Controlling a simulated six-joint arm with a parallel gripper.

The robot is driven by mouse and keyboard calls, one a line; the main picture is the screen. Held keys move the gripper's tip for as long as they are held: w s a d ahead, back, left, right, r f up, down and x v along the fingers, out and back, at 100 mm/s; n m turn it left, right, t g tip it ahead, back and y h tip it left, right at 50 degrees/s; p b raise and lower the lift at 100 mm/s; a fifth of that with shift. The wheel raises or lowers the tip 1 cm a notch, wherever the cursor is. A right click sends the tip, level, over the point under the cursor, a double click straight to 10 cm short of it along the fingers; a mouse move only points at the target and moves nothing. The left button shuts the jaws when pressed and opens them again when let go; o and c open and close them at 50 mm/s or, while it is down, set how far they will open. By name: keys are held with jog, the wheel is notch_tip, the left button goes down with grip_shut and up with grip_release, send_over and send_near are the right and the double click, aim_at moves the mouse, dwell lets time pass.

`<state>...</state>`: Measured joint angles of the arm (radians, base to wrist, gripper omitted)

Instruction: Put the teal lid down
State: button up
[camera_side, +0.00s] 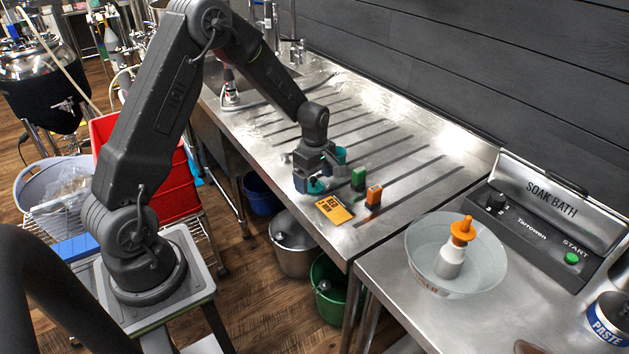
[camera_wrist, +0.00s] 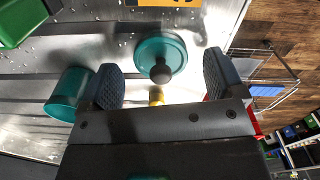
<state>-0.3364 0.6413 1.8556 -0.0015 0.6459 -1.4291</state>
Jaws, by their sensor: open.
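The teal lid (camera_wrist: 172,47) is a round disc with a dark knob. It appears to lie flat on the steel drainboard, and also shows in the side view (camera_side: 316,187) below my gripper. My gripper (camera_wrist: 160,72) is open, with its fingers on either side of the lid and apart from it. In the side view my gripper (camera_side: 313,179) is low over the drainboard's front edge. A teal cup (camera_wrist: 66,94) is beside the left finger in the wrist view; it is partly hidden behind my gripper in the side view (camera_side: 340,154).
A green block (camera_side: 358,179), an orange block (camera_side: 373,195) and a yellow card (camera_side: 334,210) are right of my gripper. A bowl (camera_side: 417,262) holding an orange-topped bottle (camera_side: 452,255) stands further right. The drainboard (camera_side: 405,172) is clear behind the blocks.

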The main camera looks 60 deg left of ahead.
aim_at(315, 179)
notch_tip(315, 179, up, 11)
jog(key=s+d+r+m+t, duration=0.3)
jog(key=s+d+r+m, duration=0.55)
jog(key=r, duration=0.25)
jog(key=s+d+r+m+t, duration=0.1)
jog(key=s+d+m, duration=0.2)
jog(key=s+m, duration=0.3)
jog(key=s+d+r+m+t, duration=0.1)
jog(key=s+d+m, duration=0.2)
jog(key=s+m, duration=0.2)
jog(key=shift+s+r+m+t, duration=0.15)
jog(key=shift+s+m+t, duration=0.2)
jog(key=shift+s, duration=0.8)
